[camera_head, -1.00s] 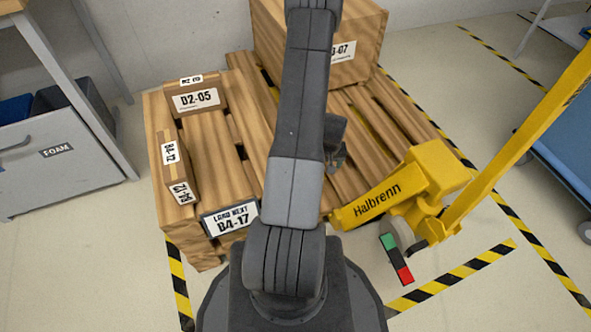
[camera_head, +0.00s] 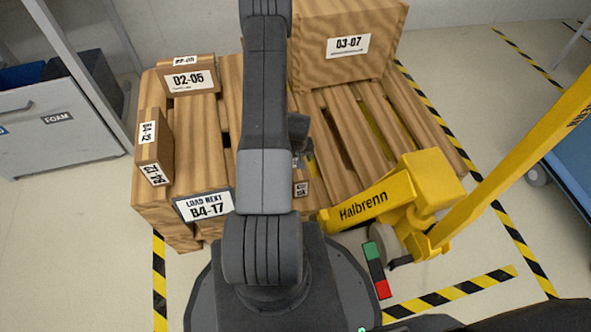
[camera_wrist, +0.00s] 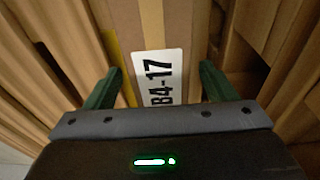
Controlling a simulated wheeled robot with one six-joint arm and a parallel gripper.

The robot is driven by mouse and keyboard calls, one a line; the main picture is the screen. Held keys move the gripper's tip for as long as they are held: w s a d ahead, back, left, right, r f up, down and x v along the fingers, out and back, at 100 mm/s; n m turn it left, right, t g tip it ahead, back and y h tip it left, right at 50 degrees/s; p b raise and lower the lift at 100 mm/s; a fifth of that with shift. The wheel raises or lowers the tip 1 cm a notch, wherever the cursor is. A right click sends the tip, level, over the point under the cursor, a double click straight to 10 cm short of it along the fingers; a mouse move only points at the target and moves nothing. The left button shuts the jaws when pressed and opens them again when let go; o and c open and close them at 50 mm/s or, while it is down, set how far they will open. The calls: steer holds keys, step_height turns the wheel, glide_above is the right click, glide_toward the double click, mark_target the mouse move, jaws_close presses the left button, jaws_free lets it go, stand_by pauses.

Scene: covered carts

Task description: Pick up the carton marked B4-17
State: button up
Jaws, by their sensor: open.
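The carton marked B4-17 (camera_wrist: 137,25) fills the middle of the wrist view, brown with a tape strip and a white label reading B4-17. My gripper (camera_wrist: 160,72) is open, with one green finger on each side of the carton's label end. I cannot tell whether the fingers touch it. In the head view a small brown carton with a white label (camera_head: 301,187) shows just right of my arm, mostly hidden; its print is too small to read. A sign reading LOAD NEXT B4-17 (camera_head: 206,205) is on the front of the wooden pallet (camera_head: 230,85).
Cartons D2-05 (camera_head: 190,80) and B4-12 (camera_head: 152,150) stand at the pallet's left, and a large crate (camera_head: 345,60) at the back. A yellow Halbrenn machine (camera_head: 365,205) stands close on the right. A grey FOAM cabinet (camera_head: 55,125) is at far left.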

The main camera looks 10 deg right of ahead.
steer(key=f+b, duration=0.2)
steer(key=f, duration=0.3)
steer(key=shift+w, duration=0.2)
steer(key=shift+r, duration=0.1)
steer(key=c, duration=1.6)
